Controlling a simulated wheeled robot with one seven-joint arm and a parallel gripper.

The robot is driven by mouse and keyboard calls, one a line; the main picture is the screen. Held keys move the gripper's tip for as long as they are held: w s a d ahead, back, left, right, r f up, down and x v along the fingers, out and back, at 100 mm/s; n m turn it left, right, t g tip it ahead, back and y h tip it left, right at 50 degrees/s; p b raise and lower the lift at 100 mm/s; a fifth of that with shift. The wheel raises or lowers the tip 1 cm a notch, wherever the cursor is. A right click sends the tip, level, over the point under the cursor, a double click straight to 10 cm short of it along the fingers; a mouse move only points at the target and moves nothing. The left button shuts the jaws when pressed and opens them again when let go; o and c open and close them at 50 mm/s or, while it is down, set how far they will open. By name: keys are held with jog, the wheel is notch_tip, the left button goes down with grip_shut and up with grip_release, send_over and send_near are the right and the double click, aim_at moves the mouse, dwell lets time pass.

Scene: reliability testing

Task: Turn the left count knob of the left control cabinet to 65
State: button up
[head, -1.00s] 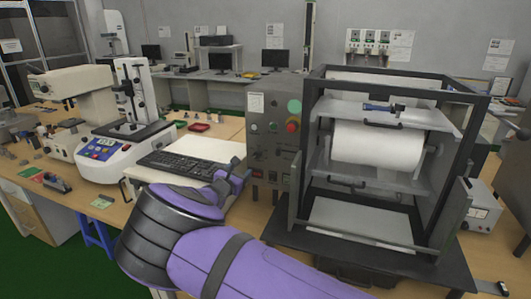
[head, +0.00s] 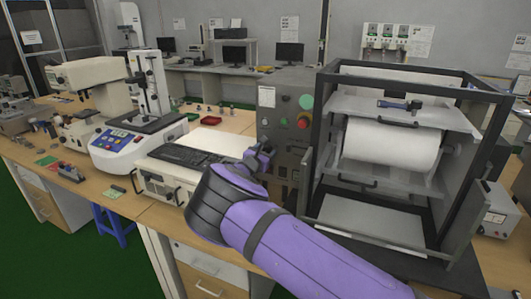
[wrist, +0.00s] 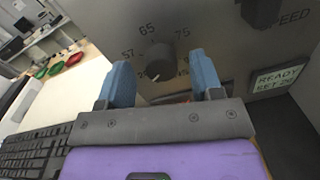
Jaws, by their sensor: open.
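The grey control cabinet (head: 269,98) stands at the middle of the head view, with a green disc and a red button on its panel. In the wrist view a dark round knob (wrist: 161,60) sits on the panel among printed numbers, with 65 at its top and 57 and 75 at its upper left and right. A small white mark shows at the knob's lower edge. My gripper (wrist: 160,85) is open and empty, its blue fingers on either side below the knob. In the head view my gripper (head: 262,155) is by the cabinet's lower panel, partly hiding it.
A small display (wrist: 277,78) reading READY with a SET line is right of the knob. Another dark knob (wrist: 262,12), marked SPEED, is at upper right. A black keyboard (head: 180,155) lies left of my gripper. A framed roll machine (head: 395,145) stands close on the right.

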jog(key=shift+w+d, duration=0.1)
jog(key=shift+w, duration=0.1)
jog(key=c, duration=0.9)
